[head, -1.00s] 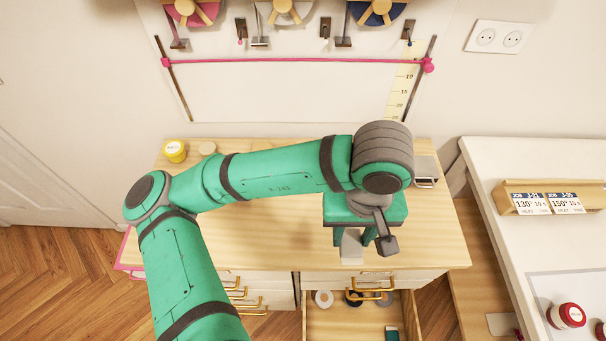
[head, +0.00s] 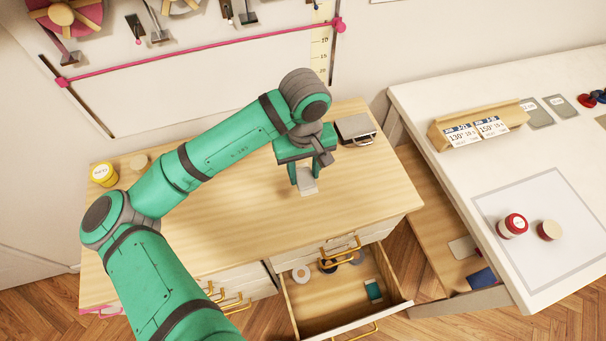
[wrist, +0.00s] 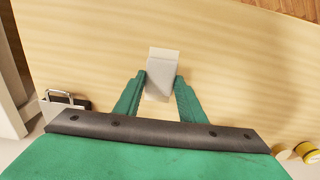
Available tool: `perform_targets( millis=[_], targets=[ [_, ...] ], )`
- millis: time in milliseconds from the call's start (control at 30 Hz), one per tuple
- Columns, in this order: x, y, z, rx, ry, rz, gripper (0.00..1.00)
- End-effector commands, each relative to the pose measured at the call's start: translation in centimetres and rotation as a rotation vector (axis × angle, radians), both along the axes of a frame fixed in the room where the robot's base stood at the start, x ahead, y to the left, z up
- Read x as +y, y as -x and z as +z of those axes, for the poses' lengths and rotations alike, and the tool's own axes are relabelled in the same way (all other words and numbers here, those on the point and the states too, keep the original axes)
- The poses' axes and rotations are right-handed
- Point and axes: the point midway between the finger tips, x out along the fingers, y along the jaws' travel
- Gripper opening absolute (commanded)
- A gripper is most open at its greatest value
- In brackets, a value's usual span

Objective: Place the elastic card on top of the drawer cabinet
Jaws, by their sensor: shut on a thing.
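The elastic card (head: 308,182), a small pale grey-white flat piece, is between the fingers of my gripper (head: 306,176). In the wrist view the card (wrist: 162,60) sticks out past the two green fingertips (wrist: 161,88), which are shut on it. My gripper points down over the bare wooden top of the drawer cabinet (head: 235,215), right of its middle. I cannot tell whether the card touches the top.
An open drawer (head: 320,298) at the front holds several rolls and a teal item. A silver box (head: 355,130) stands behind my gripper; a yellow jar (head: 104,174) stands at far left. A white table (head: 440,115) stands to the right. The middle of the top is clear.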

Motion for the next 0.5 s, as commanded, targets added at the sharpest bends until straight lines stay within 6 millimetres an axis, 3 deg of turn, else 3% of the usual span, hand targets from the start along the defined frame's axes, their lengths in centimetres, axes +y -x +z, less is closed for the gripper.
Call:
perform_targets(
  millis=[333,500],
  targets=[
    [0.1,-2.2,-2.7,0.001,-0.002,0.001,0.16],
    [0.2,-2.2,-5.0,0.002,-0.002,0.001,0.16]
  ],
)
